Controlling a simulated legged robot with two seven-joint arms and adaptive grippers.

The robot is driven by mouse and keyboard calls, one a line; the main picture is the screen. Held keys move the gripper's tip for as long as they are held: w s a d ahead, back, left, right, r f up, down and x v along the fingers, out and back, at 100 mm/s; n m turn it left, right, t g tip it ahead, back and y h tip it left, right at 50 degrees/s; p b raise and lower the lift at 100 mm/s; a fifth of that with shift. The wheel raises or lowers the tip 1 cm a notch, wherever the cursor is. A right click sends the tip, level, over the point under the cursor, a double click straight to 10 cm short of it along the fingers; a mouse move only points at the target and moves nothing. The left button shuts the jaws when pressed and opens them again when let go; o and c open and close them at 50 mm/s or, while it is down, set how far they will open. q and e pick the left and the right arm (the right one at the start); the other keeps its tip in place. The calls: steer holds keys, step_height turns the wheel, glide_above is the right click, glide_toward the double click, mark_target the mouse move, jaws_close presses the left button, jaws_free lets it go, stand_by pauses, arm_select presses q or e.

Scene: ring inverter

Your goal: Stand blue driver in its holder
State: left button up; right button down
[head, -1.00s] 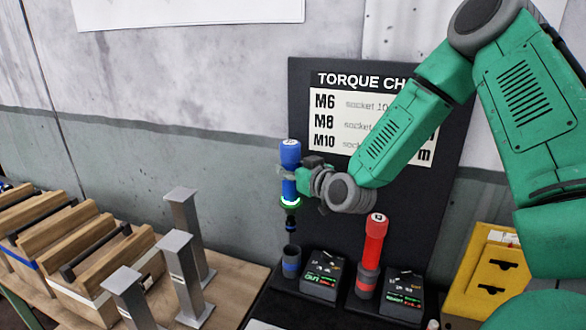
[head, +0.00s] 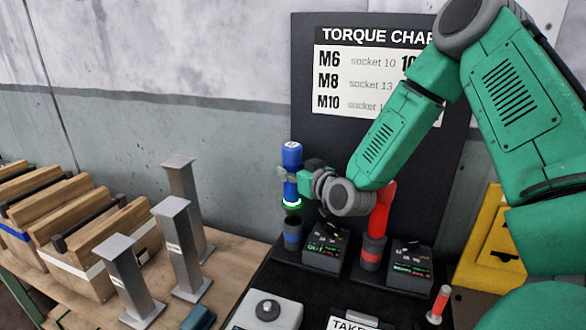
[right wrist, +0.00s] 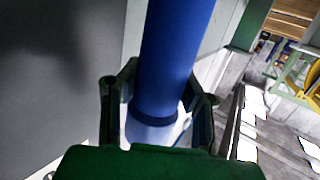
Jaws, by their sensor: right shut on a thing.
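The blue driver (head: 291,157) stands upright in the head view, with a lit green-white ring (head: 292,204) low on it. My right gripper (head: 291,174) is shut around its blue body. The dark cup holder with a blue band (head: 292,238) is directly below. The driver's dark lower shaft no longer shows; it appears to be inside the cup, with the ring close above the rim. In the right wrist view the blue driver (right wrist: 175,60) passes between the fingers of my right gripper (right wrist: 160,105). My left gripper is not in view.
A red driver (head: 382,205) stands in a red-banded holder (head: 372,252), partly behind my right wrist. Black control boxes (head: 325,248) stand beside the holders. A torque chart board (head: 306,140) rises behind. Grey posts (head: 180,245) and wooden crates (head: 85,250) are at left.

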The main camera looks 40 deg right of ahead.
mark_target(294, 188)
step_height(294, 188, down, 3)
steer(key=shift+b, duration=1.05)
steer(key=shift+d+f+b, duration=0.3)
steer(key=shift+f+b, duration=0.05)
steer(key=shift+f, duration=0.2)
steer(key=shift+d+f+b, duration=0.25)
steer(key=shift+f+b, duration=0.1)
steer(key=shift+f, duration=0.2)
steer(key=shift+a+r, duration=0.1)
steer(key=shift+a, duration=0.35)
steer(key=shift+d, duration=0.15)
steer(key=c, duration=1.1)
jaws_free()
steer(key=shift+d, duration=0.15)
steer(key=shift+o, duration=0.2)
steer(key=shift+s+f, duration=0.1)
steer(key=shift+f, duration=0.15)
steer(key=shift+s, duration=0.1)
steer(key=s+a+r, duration=0.1)
steer(key=s, duration=1)
steer(key=shift+s+a+r, duration=0.2)
steer(key=shift+a+r, duration=0.1)
steer(key=shift+r, duration=0.05)
